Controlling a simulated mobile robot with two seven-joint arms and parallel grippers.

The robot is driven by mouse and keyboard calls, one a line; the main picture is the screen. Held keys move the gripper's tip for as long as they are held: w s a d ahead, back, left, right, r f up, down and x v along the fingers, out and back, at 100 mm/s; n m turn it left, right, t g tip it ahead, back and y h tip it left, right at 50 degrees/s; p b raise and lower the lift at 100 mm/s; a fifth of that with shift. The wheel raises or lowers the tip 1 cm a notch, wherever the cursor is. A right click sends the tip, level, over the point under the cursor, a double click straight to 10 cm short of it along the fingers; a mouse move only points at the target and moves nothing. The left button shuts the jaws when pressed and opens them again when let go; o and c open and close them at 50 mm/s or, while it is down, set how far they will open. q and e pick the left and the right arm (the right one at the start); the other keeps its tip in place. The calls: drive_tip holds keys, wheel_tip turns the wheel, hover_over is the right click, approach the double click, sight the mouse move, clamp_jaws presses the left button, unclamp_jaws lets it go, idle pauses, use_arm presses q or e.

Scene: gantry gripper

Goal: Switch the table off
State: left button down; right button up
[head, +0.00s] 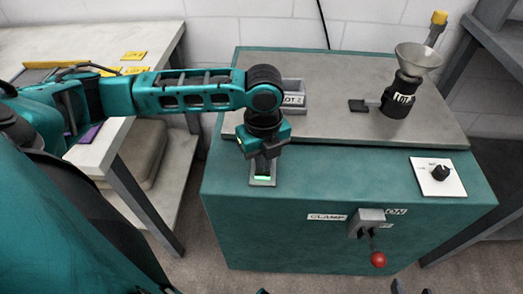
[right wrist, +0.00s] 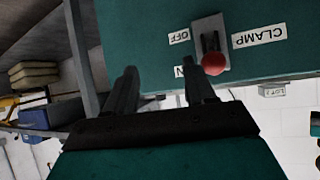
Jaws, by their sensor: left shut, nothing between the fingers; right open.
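The table is a teal cabinet (head: 300,200) with a grey top. On its front's upper left is a small plate with a green-lit switch (head: 263,180). My left gripper (head: 264,170) is shut and empty, pointing down at this switch; its fingers partly cover it, and I cannot tell whether they touch. A clamp lever with a red knob (head: 378,260) sits right of centre, with CLAMP and ON labels; it also shows in the right wrist view (right wrist: 213,64), with an OFF label. My right gripper (right wrist: 162,88) is open and empty, below the lever; only its tips show in the head view.
A black dial on a white plate (head: 440,172) is at the front's upper right. A grey tray (head: 291,95), a black-based funnel (head: 416,58) and a small black block (head: 358,105) are on top. A side table (head: 90,165) stands at left. The floor in front is clear.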

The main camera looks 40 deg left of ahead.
use_arm(q)
drive_tip(key=shift+f, duration=0.3)
use_arm(e)
drive_tip(key=shift+w+d, duration=0.1)
drive_tip(key=shift+w, duration=0.05)
use_arm(q)
wheel_tip(320, 180, up, 2)
drive_tip(key=p, duration=0.3)
drive_tip(key=shift+r, duration=0.25)
drive_tip(key=shift+r+p, duration=0.35)
drive_tip(key=shift+p, duration=0.05)
drive_tip(key=shift+r+p, duration=0.65)
drive_tip(key=shift+p, duration=0.25)
drive_tip(key=shift+r+p, duration=0.55)
drive_tip(key=shift+p, duration=0.2)
drive_tip(key=shift+r+p, duration=0.5)
drive_tip(key=shift+p, duration=0.2)
drive_tip(key=shift+r+p, duration=0.25)
drive_tip(key=shift+p, duration=0.1)
use_arm(e)
wheel_tip(320, 180, up, 6)
drive_tip(key=s+d, duration=0.1)
drive_tip(key=d, duration=0.1)
drive_tip(key=shift+s+h, duration=0.25)
drive_tip(key=shift+h, duration=0.15)
